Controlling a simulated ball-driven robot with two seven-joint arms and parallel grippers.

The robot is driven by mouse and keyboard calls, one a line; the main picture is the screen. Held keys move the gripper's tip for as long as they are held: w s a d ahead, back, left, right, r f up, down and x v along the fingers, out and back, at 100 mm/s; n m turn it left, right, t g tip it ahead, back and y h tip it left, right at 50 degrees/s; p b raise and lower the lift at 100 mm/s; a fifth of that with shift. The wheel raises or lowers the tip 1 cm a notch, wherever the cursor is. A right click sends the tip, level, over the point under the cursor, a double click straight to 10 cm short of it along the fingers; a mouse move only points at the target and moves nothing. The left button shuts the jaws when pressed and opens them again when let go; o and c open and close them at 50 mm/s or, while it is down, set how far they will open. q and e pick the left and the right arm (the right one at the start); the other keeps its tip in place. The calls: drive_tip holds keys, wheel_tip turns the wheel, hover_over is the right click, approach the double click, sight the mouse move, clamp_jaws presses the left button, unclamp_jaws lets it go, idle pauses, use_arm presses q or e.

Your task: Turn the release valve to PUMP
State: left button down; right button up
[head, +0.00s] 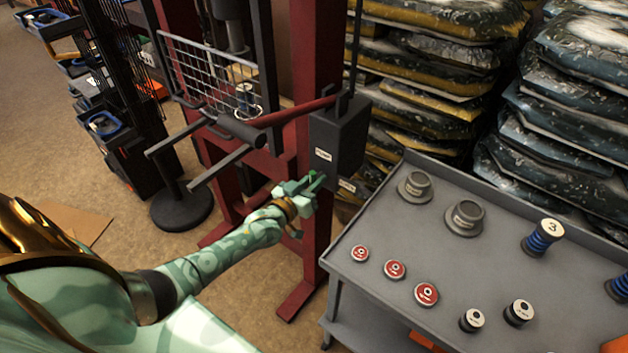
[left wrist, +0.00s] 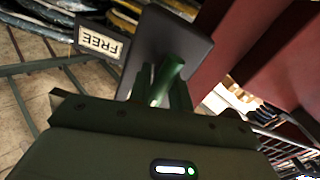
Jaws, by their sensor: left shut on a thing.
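The dark pump box (head: 338,135) is mounted on the red lift post. A small white label (head: 323,154), too small to read surely, is on its face. A second tag (head: 347,186) is at its lower right; in the left wrist view this FREE tag (left wrist: 100,38) sits left of the dark box (left wrist: 150,30). In the head view the fingers mostly hide the handle. My right gripper is not in view.
A red lift frame (head: 318,50) with a wire basket (head: 212,75) stands behind my arm. A grey cart (head: 395,250) with several weights, red discs and springs is at the right. Stacked bags (head: 430,60) fill the back right.

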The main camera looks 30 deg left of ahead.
use_arm(q)
drive_tip(key=c, duration=1.3)
unclamp_jaws()
drive_tip(key=s+a+p, duration=0.1)
drive_tip(key=s+p, duration=0.2)
drive_tip(key=s, duration=1.3)
drive_tip(key=shift+s+a, duration=0.15)
drive_tip(key=shift+s, duration=0.05)
